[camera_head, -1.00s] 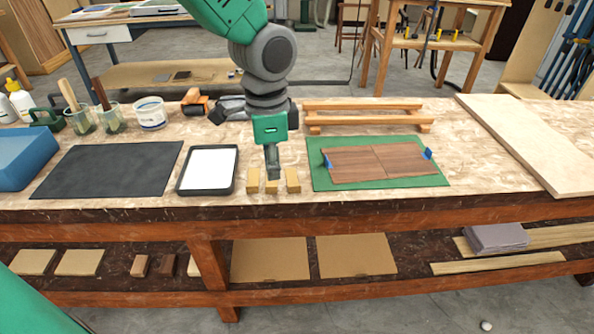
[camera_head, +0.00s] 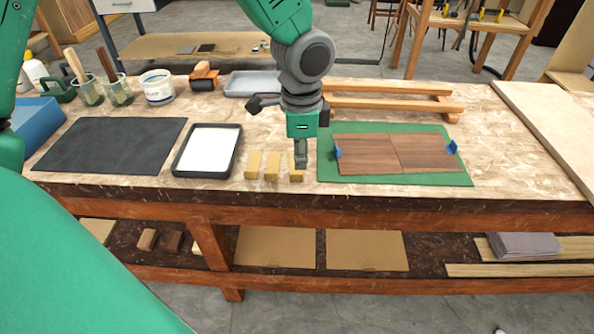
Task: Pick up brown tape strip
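Three small tan-brown strips lie side by side near the bench's front edge: a left strip (camera_head: 253,165), a middle strip (camera_head: 272,166) and a right strip (camera_head: 296,175). My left gripper (camera_head: 301,162) points down at the right strip and covers part of its far end. Its fingers show as one narrow dark shape, so I cannot tell whether they are open, or touch the strip. My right gripper is not in view.
A black tray with a white sheet (camera_head: 208,151) lies left of the strips, beside a black mat (camera_head: 112,145). Right of them, a green mat (camera_head: 420,181) holds brown wood panels (camera_head: 390,152) with blue tape. A wooden rack (camera_head: 395,104) stands behind.

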